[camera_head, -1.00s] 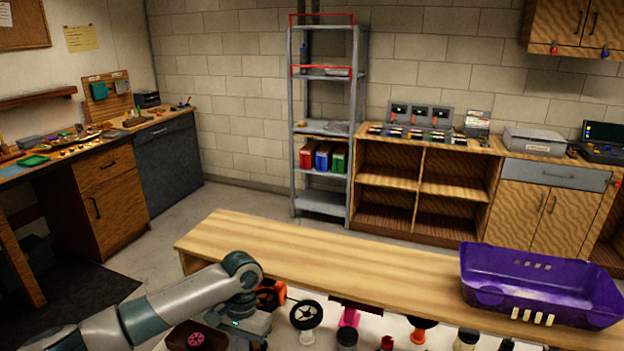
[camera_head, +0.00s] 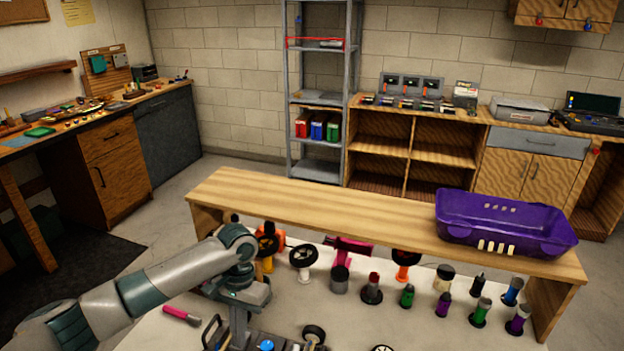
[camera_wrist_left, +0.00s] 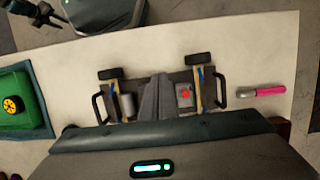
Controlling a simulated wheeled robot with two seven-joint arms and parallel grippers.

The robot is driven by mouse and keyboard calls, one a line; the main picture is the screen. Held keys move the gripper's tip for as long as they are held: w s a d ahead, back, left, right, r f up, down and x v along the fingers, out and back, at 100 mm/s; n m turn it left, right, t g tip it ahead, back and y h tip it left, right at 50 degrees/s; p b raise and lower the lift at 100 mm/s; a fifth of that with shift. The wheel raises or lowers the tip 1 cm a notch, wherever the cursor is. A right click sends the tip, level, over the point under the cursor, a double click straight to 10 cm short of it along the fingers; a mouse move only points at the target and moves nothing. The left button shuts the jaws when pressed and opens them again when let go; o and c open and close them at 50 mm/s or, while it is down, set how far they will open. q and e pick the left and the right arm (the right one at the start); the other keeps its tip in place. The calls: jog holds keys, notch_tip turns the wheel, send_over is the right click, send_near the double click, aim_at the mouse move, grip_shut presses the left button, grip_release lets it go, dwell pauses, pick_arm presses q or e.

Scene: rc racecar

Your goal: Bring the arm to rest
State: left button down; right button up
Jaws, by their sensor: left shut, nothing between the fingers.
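My left gripper (camera_head: 238,335) points down over the light work table (camera_head: 165,335), its fingers shut and empty. It is above the car chassis (camera_head: 265,343), whose lower part is cut off by the picture's edge. In the left wrist view the fingers (camera_wrist_left: 160,97) hang in front of the middle of the chassis (camera_wrist_left: 135,88), which has black wheels and two side handles. I cannot tell from this view how high they are above it.
A raised wooden shelf (camera_head: 300,205) spans the back of the table and carries a purple bin (camera_head: 505,215). Coloured tools and loose wheels (camera_head: 303,256) stand below it. A pink-handled tool (camera_head: 181,315) lies left of the gripper. A green tray (camera_wrist_left: 18,100) lies beside the chassis.

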pick_arm(q)
jog(key=s+d+f+t+h, duration=0.1)
jog(key=s+d+f, duration=0.2)
jog(key=s+d, duration=0.1)
jog(key=s+d+f+m+h, duration=0.1)
jog(key=s+d+f+h, duration=0.1)
jog(key=s, duration=0.4)
jog(key=s+d+f+m+t+h, duration=0.1)
jog(key=s+d+f, duration=0.4)
jog(key=shift+d+t, duration=0.3)
jog(key=shift+d, duration=0.1)
jog(key=s+a+n+t+y, duration=0.3)
jog(key=s+a+n+t, duration=0.1)
jog(key=s+a, duration=1.35)
notch_tip(320, 180, down, 29)
jog(key=g+b, duration=0.2)
jog(key=s+a+f+g+b, duration=0.1)
jog(key=s+a+f+b, duration=0.1)
jog(key=s+f, duration=1.6)
notch_tip(320, 180, down, 4)
jog(key=shift+s+a+r+m+b, duration=0.3)
jog(key=shift+s+a+b, duration=0.1)
jog(key=shift+a, duration=0.1)
pick_arm(e)
notch_tip(320, 180, down, 5)
jog(key=shift+s+d+r, duration=0.1)
jog(key=shift+s+r, duration=0.05)
